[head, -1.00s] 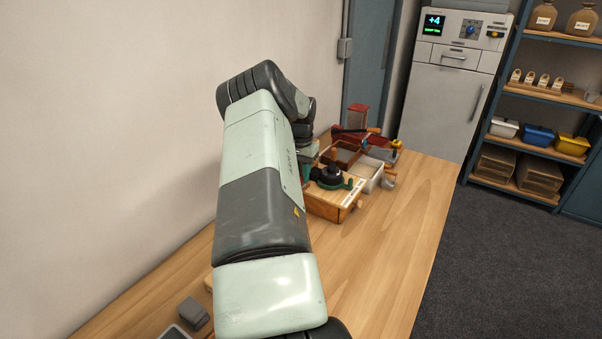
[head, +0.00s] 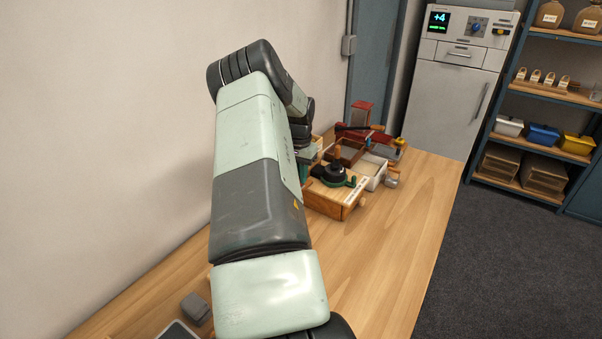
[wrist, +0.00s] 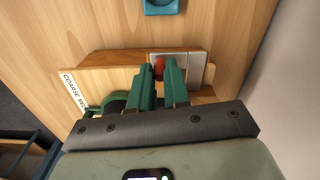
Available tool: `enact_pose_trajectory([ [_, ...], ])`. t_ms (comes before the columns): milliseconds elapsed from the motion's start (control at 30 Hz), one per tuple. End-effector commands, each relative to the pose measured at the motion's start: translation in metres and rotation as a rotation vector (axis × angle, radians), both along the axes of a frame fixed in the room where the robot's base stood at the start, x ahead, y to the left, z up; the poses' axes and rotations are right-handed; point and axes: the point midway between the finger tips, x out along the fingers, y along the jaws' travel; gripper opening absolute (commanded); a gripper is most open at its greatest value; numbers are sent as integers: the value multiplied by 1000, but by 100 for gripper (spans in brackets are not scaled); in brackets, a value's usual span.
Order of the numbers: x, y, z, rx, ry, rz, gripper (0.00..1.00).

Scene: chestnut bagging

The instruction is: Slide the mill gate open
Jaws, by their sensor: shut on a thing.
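In the wrist view, my gripper (wrist: 160,76) has its two green fingers shut on a small red knob (wrist: 159,67). The knob sits at a light metal plate (wrist: 195,68), which looks like the mill gate, at the end of a wooden mill (wrist: 120,77). A white label (wrist: 76,94) beginning "COARSE" is on the mill. How far the gate stands open cannot be told. In the head view, the wooden mill (head: 343,201) with a black and green top stands on the bench; my arm hides the gripper and knob there.
On the bench (head: 400,245), a white tray (head: 376,172), a brown wooden box (head: 349,152) and red items crowd behind the mill. A blue object (wrist: 160,6) is at the top of the wrist view. The wall (head: 120,130) runs along the left. The bench's right front is clear.

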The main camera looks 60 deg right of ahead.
Motion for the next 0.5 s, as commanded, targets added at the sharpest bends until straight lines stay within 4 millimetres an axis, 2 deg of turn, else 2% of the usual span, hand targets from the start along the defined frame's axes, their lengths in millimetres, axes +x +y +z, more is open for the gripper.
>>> enact_pose_trajectory([
  [100,0,5,0,17,5,2,0],
  [133,0,5,0,17,5,2,21],
  [267,0,4,0,15,3,2,41],
  [500,0,3,0,12,3,1,42],
])
